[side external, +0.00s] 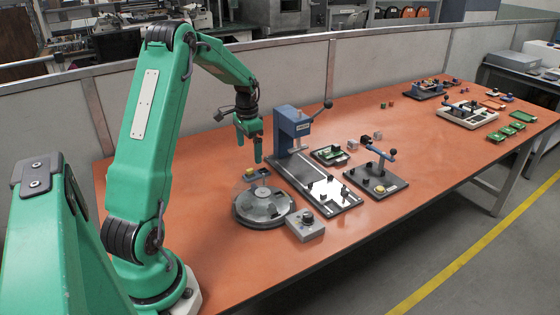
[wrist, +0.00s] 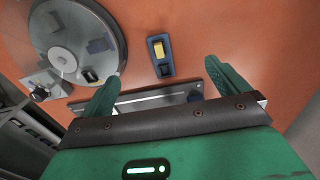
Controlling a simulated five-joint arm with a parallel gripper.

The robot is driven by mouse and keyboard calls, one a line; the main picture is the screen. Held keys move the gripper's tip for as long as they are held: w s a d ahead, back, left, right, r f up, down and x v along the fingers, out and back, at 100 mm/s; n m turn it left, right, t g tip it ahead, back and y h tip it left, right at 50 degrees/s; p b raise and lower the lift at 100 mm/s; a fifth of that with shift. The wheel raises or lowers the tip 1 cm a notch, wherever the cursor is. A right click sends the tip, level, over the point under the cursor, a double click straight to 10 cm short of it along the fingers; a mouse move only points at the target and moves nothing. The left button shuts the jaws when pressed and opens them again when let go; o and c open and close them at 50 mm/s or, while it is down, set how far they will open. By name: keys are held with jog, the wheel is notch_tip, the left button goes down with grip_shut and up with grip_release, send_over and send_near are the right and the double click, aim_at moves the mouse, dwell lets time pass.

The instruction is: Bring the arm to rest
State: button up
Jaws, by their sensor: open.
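My gripper (side external: 250,154) hangs above the orange table (side external: 225,265), its fingers pointing down and apart with nothing between them. In the wrist view my gripper (wrist: 160,85) shows two green fingers spread wide. Beyond them is a small blue-grey block (wrist: 160,70) with a yellow part on top. In the side view this block (side external: 262,174) is below my gripper, beside the round grey turntable.
The round turntable (side external: 262,205) and a grey box with a knob (side external: 305,226) stand near the front edge. A blue press (side external: 292,130) stands close to the right of my gripper. Fixtures and green trays (side external: 512,128) sit farther right. The table's left part is clear.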

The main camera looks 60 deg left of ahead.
jog(key=shift+r, duration=0.1)
notch_tip(320, 180, up, 10)
dwell(0.9)
jog(key=shift+d, duration=0.1)
jog(key=s+d+r+t+y, duration=0.15)
jog(key=d+r, duration=0.25)
jog(key=d, duration=0.5)
jog(key=s+d+r+t+h, duration=0.1)
jog(key=s+d+r, duration=0.15)
jog(key=d, duration=0.65)
jog(key=s+d+f+t, duration=0.1)
jog(key=s+d+t, duration=0.2)
jog(key=s+d, duration=0.8)
jog(key=shift+s+d+f, duration=0.15)
jog(key=shift+s+d, duration=0.05)
jog(key=shift+d, duration=1)
